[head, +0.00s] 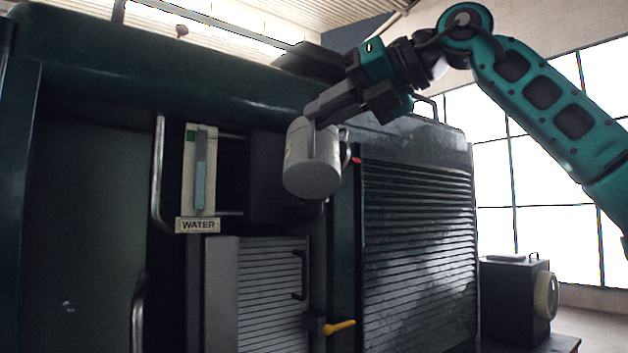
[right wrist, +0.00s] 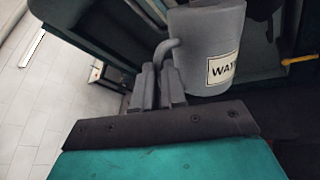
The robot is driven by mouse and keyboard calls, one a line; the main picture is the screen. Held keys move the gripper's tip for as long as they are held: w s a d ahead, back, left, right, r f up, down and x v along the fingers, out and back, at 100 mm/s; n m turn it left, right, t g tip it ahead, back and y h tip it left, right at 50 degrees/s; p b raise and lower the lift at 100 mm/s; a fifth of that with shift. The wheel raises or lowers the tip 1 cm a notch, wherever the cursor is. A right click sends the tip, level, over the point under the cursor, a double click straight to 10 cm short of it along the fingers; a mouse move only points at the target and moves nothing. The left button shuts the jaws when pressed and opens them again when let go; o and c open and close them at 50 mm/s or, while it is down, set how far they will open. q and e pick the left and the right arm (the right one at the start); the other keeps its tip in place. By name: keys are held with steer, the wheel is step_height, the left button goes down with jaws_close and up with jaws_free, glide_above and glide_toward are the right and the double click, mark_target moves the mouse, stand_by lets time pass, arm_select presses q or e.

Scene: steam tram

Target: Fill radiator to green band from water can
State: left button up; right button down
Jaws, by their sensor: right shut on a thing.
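The grey water can (head: 311,170) hangs in front of the engine's dark green body, with its base towards me and only slightly tilted. My right gripper (head: 322,112) is shut on its handle. In the right wrist view the can (right wrist: 208,38) shows a label reading "WAT", cut off, and the gripper's fingers (right wrist: 168,88) meet at the curved handle. The water gauge (head: 187,168) is a pale plate with a green band (head: 191,134) near its top and a blue-green vertical bar (head: 200,172). The radiator's filling opening cannot be made out. My left gripper is not in view.
A "WATER" sign (head: 198,225) sits under the gauge. Metal handrails (head: 158,180) and a louvred panel (head: 418,250) flank the opening. A yellow lever (head: 340,327) sticks out low down. A black box with a round lamp (head: 545,296) stands at right.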

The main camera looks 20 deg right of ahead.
steer(key=shift+r, duration=0.2)
stand_by(0.3)
steer(key=shift+w+d+r+m+g, duration=0.1)
steer(key=shift+r+m+g, duration=0.1)
steer(key=shift+r, duration=0.2)
steer(key=shift+w+r+m+g, duration=0.1)
steer(key=shift+r+g, duration=0.1)
steer(key=shift+r, duration=0.15)
stand_by(1.0)
steer(key=shift+w+d+r+m+g, duration=0.1)
steer(key=shift+w+r+m+g, duration=0.1)
steer(key=shift+r, duration=0.25)
steer(key=shift+w+r+m+g, duration=0.1)
steer(key=shift+w+r, duration=0.05)
steer(key=shift+r, duration=0.25)
steer(key=shift+f, duration=0.1)
stand_by(1.0)
steer(key=shift+s+f+b, duration=0.2)
steer(key=shift+f+b, duration=0.15)
steer(key=shift+b, duration=0.4)
stand_by(0.4)
